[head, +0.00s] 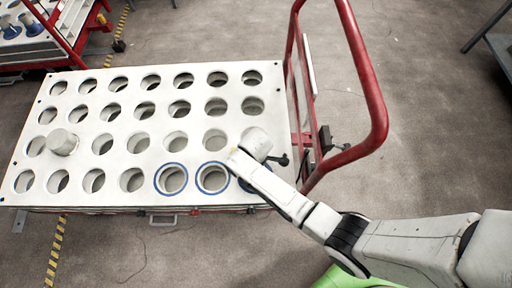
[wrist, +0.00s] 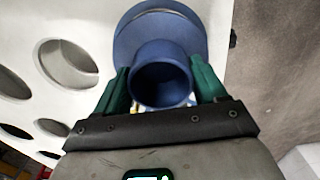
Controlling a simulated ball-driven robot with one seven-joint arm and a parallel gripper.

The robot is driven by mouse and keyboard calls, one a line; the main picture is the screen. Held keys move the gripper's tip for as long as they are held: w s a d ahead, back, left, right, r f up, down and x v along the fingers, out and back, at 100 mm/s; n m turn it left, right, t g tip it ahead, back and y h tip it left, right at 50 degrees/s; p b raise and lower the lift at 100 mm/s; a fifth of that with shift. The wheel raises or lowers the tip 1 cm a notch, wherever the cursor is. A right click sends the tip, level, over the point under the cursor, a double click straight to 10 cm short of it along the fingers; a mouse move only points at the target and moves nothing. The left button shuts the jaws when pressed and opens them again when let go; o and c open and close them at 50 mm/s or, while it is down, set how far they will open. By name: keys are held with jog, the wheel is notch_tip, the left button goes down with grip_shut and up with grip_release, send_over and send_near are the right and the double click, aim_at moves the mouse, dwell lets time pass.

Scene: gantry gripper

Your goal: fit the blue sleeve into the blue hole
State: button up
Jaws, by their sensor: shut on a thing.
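The blue sleeve (wrist: 160,75) is a hollow tube with its open end toward the camera in the wrist view. My gripper (wrist: 163,88) is shut on it, with a green finger on each side. A wider blue disc (wrist: 135,33) shows just beyond the tube; I cannot tell whether it is the sleeve's flange or a hole's rim. In the head view, the white board (head: 90,150) has two clear blue-rimmed holes in its front row, one (head: 170,179) left of the other (head: 212,178). More blue (head: 246,186) shows to their right, partly hidden by my arm.
A red rail (head: 375,95) rises along the board's right side, close to my arm. A pale cylinder (head: 62,142) stands at the board's left. Another rack with blue-based pieces (head: 30,28) is at the back left. Open floor lies to the right.

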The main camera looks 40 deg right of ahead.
jog(key=shift+f+b, duration=1.05)
jog(key=shift+f, duration=0.55)
dwell(0.3)
jog(key=o, duration=1.3)
notch_tip(320, 180, up, 11)
jog(key=p, duration=0.3)
jog(key=shift+f, duration=0.1)
